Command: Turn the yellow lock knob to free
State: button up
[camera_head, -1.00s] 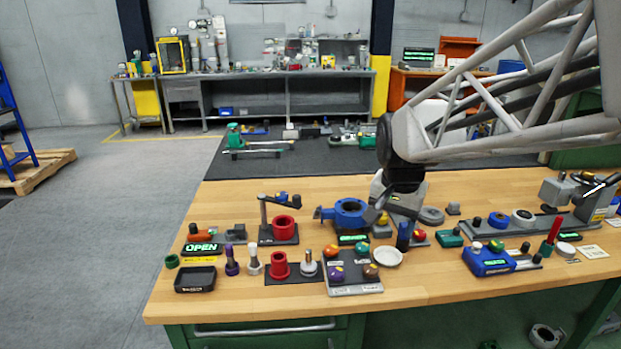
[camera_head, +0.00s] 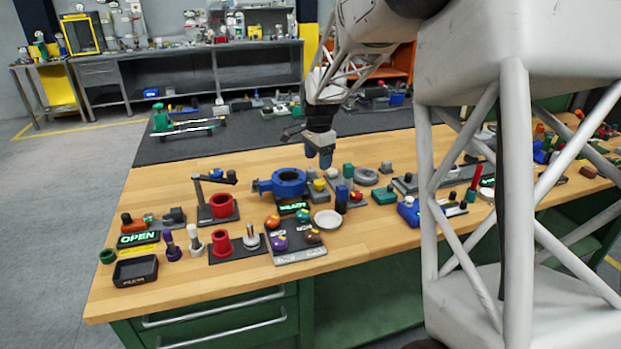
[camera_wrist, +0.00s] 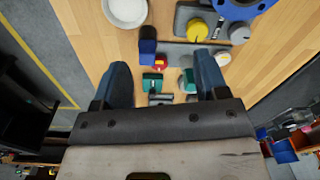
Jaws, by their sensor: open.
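The yellow lock knob (camera_head: 318,184) sits on a small grey base just right of the blue round valve body (camera_head: 289,182). It also shows in the wrist view (camera_wrist: 196,30) near the top, right of centre, with a dark line across its top and the blue valve body at the upper right. My gripper (camera_head: 319,160) has blue fingers pointing down and is above the bench near the valve body, apart from the knob. In the wrist view my gripper (camera_wrist: 163,72) is open and empty, its fingers spread wide. The knob lies beyond the fingertips.
A dark blue upright piece (camera_wrist: 147,45) and a red button stand close by. A white dish (camera_head: 327,219), a panel with several coloured knobs (camera_head: 298,248) and a red cylinder on a stand (camera_head: 220,205) surround the valve area. Bare wood (camera_head: 375,262) shows at the front right.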

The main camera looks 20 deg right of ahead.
aim_at(319, 182)
jog(key=w+d+f+m, duration=0.1)
jog(key=w+f, duration=0.1)
jog(key=w+d+f+m, duration=0.1)
jog(key=w+f, duration=0.1)
jog(key=w, duration=0.1)
jog(key=w+d+f+m, duration=0.1)
jog(key=w+f, duration=0.1)
jog(key=shift+w+d, duration=0.15)
jog(key=shift+w, duration=0.25)
jog(key=shift+f, duration=0.15)
jog(key=shift+f, duration=3.8)
jog(key=c, duration=0.9)
